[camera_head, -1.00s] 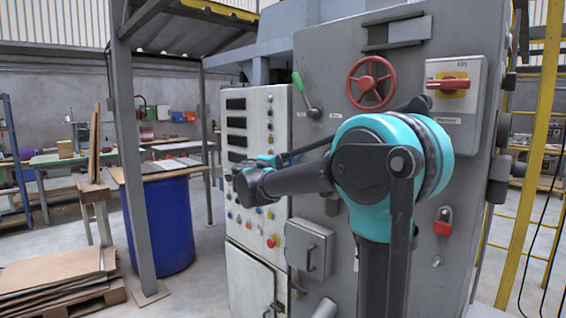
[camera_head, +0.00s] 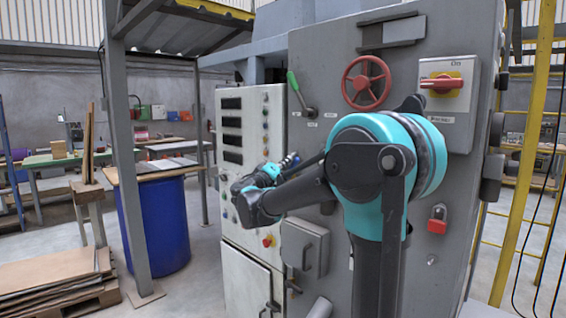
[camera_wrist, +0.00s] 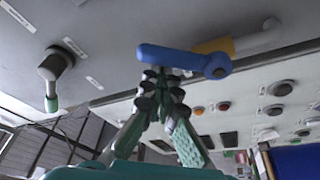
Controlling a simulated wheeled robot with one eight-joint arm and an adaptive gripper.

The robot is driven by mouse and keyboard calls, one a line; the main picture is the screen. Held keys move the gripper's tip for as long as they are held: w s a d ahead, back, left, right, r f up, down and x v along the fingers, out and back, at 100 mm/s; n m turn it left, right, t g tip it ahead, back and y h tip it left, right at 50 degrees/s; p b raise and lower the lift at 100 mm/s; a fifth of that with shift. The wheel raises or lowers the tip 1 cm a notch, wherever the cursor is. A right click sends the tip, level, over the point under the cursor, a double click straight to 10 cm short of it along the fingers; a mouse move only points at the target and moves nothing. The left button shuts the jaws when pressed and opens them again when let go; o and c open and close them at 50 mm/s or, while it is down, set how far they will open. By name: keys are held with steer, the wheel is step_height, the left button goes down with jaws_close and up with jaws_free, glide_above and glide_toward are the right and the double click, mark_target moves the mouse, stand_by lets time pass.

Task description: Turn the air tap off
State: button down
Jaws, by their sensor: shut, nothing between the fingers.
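A tap with a blue lever handle (camera_wrist: 185,60) shows in the wrist view. Its yellow body and pale pipe run off to the right of the handle. The handle lies nearly crosswise in that picture. My gripper (camera_wrist: 165,77) is shut and empty, with its fingertips right by the handle, overlapping its lower edge in the picture. I cannot tell whether they touch it. In the head view my arm covers this part of the machine, and I cannot make out the tap clearly there.
A green-handled lever (camera_head: 293,80) stands beside a red handwheel (camera_head: 366,83) on the grey cabinet; the lever also shows in the wrist view (camera_wrist: 52,85). A red rotary switch (camera_head: 442,84) is to the right. The white control panel (camera_head: 232,235) has several buttons close to my wrist.

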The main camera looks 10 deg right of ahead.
steer(key=s+f+m+g+h, duration=0.1)
steer(key=m, duration=0.3)
steer(key=s+d+f+m+h, duration=0.1)
steer(key=m+h, duration=0.1)
steer(key=m, duration=0.2)
steer(key=s+d+f+m+g+h, duration=0.1)
steer(key=f+m, duration=0.1)
steer(key=m, duration=0.2)
steer(key=shift+d+g+h, duration=0.1)
steer(key=shift+g+h, duration=0.2)
steer(key=shift+s+f, duration=0.1)
steer(key=shift+f, duration=0.05)
